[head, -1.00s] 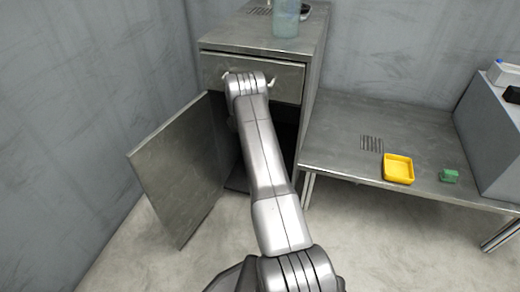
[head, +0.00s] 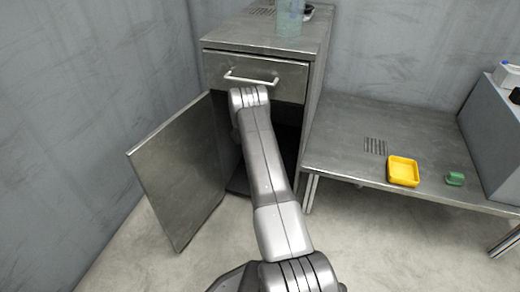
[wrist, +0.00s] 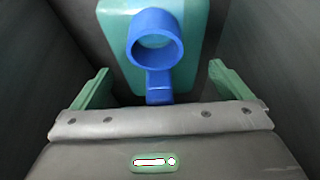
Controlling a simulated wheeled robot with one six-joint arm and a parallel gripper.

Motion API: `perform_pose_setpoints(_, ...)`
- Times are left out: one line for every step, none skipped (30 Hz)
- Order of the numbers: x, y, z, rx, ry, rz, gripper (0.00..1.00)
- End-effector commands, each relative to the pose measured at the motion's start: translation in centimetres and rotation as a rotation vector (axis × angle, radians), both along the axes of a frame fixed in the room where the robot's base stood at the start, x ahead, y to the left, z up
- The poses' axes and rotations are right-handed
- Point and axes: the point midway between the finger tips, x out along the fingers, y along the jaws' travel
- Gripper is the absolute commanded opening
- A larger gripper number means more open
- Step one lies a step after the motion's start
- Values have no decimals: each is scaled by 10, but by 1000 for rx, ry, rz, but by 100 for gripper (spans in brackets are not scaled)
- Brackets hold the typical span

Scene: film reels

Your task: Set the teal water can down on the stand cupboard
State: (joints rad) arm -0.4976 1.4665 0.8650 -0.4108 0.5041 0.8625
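The teal water can (wrist: 190,75) with a blue ring-shaped part (wrist: 154,40) is straight ahead of my gripper in the wrist view. My gripper (wrist: 160,75) has its two green fingers spread wide, one on each side of the can's near end. A gap shows at the right finger; contact at the left is unclear. The grey metal cupboard (head: 262,42) stands at the back in the head view, its door (head: 180,170) swung open to the left. My forearm reaches into the dark lower compartment, hiding gripper and can there.
A clear bluish bottle (head: 290,17) stands on the cupboard top, near a dark object. The closed drawer (head: 250,75) has a bar handle. A low metal table (head: 340,135) at right holds a yellow tray (head: 403,170), a green block (head: 454,179) and a grey box (head: 495,140).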

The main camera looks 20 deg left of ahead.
Motion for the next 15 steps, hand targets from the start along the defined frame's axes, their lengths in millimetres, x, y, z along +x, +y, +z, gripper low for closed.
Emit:
perform_pose_setpoints(0,0,0,0,0,0,99)
perform_pose_setpoints(0,0,0,0,0,0,99)
perform_pose_setpoints(0,0,0,0,0,0,99)
perform_pose_setpoints(0,0,0,0,0,0,99)
perform_pose_setpoints(0,0,0,0,0,0,99)
perform_pose_setpoints(0,0,0,0,0,0,99)
perform_pose_setpoints(0,0,0,0,0,0,99)
perform_pose_setpoints(0,0,1,0,0,0,99)
perform_pose_setpoints(0,0,1,0,0,0,99)
perform_pose_setpoints(0,0,2,0,0,0,99)
perform_pose_setpoints(0,0,4,0,0,0,99)
perform_pose_setpoints(0,0,7,0,0,0,99)
perform_pose_setpoints(-2,1,12,1,-1,1,99)
perform_pose_setpoints(-4,1,18,1,-1,1,99)
perform_pose_setpoints(-7,1,25,1,0,0,99)
